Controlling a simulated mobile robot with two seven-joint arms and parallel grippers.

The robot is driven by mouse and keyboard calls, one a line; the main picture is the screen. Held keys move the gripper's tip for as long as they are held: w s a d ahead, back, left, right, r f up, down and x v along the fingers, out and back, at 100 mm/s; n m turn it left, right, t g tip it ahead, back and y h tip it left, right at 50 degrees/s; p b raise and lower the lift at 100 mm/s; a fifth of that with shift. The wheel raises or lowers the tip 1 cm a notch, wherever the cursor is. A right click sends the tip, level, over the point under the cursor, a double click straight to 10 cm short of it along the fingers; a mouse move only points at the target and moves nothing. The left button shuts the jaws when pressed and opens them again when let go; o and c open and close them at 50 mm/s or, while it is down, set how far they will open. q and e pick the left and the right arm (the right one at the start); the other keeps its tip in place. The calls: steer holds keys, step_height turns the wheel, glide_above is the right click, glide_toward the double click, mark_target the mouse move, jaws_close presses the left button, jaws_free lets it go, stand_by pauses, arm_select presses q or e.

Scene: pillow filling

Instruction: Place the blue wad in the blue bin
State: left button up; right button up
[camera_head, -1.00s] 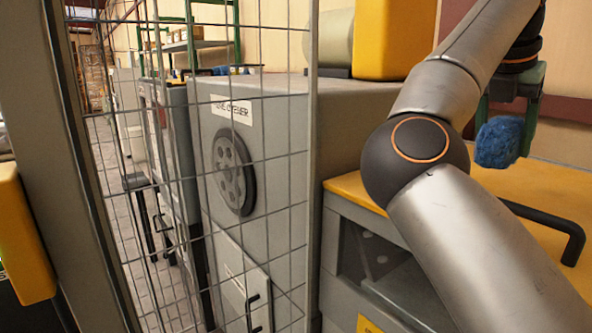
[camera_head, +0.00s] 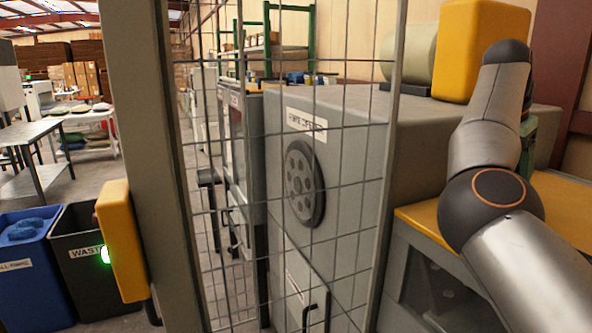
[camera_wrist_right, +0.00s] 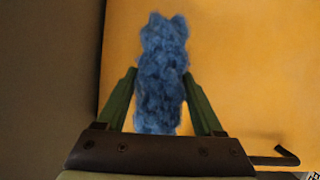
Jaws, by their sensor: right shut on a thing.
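The blue wad (camera_wrist_right: 162,65) is fluffy and held between the green fingers of my right gripper (camera_wrist_right: 161,105) in the right wrist view, above a yellow surface. My right gripper is shut on it. In the head view the wad is hidden behind my right arm; only a bit of the green gripper (camera_head: 527,145) shows. The blue bin (camera_head: 32,290) stands at the lower left of the head view, with blue material inside and a partly cut-off white label. My right gripper is far to the right of it. My left gripper is not in view.
A black waste bin (camera_head: 85,280) stands right of the blue bin. A grey post (camera_head: 150,150) with a yellow box (camera_head: 120,240) and wire mesh (camera_head: 340,200) lie between the bins and my right arm. A grey machine (camera_head: 350,130) stands behind the mesh.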

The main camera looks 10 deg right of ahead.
step_height(320, 180, down, 3)
steer(key=shift+w+f, duration=0.1)
steer(key=shift+f, duration=0.05)
steer(key=v, duration=0.4)
steer(key=p+v, duration=0.1)
steer(key=v, duration=0.8)
steer(key=shift+s+a, duration=0.15)
steer(key=shift+s, duration=0.15)
steer(key=shift+c, duration=0.8)
steer(key=shift+s+f, duration=0.1)
steer(key=shift+f, duration=0.3)
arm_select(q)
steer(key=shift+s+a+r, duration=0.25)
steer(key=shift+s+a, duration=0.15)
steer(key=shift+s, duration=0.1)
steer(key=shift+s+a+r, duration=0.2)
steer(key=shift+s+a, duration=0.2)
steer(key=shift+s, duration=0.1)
arm_select(e)
steer(key=shift+s+a, duration=0.75)
steer(key=shift+s, duration=0.15)
steer(key=shift+r, duration=0.1)
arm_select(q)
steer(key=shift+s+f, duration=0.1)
